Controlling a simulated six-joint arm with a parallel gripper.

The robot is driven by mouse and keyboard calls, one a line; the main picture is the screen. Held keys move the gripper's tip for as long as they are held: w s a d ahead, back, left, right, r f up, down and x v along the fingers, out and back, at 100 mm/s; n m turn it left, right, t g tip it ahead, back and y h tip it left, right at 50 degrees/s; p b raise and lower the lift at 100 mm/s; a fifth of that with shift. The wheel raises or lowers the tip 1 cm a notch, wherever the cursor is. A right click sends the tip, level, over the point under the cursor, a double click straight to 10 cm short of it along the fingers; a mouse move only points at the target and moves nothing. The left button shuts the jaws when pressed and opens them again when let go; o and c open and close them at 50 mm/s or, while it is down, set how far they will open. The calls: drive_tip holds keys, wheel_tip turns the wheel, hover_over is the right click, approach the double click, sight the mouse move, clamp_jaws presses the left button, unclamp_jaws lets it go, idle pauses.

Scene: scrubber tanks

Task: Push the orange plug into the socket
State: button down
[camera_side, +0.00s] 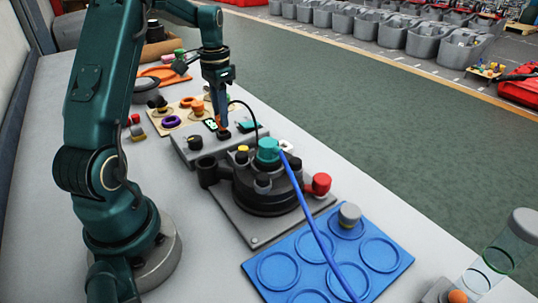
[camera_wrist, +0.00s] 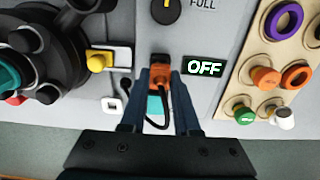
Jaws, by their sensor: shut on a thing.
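The orange plug (camera_wrist: 161,76) is held between the two fingers of my gripper (camera_wrist: 160,80) in the wrist view. A black cord loops from it. In the side view my gripper (camera_side: 221,130) points down at the top of the grey control box (camera_side: 186,151), with the cord curving off to the right. The socket is hidden under the plug and fingers, so I cannot tell how far in the plug sits. A display (camera_wrist: 204,67) just right of the plug reads OFF.
Left of the plug in the wrist view are a yellow knob (camera_wrist: 98,61) and a dark round valve unit. A beige board (camera_wrist: 262,50) with rings and pegs is at right. In the side view, a blue tray (camera_side: 300,244) lies nearer the camera, with a blue hose crossing it.

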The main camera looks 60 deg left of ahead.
drive_tip(key=shift+f, duration=0.4)
drive_tip(key=shift+f, duration=0.5)
drive_tip(key=shift+c, duration=0.4)
unclamp_jaws()
drive_tip(key=shift+r, duration=4.3)
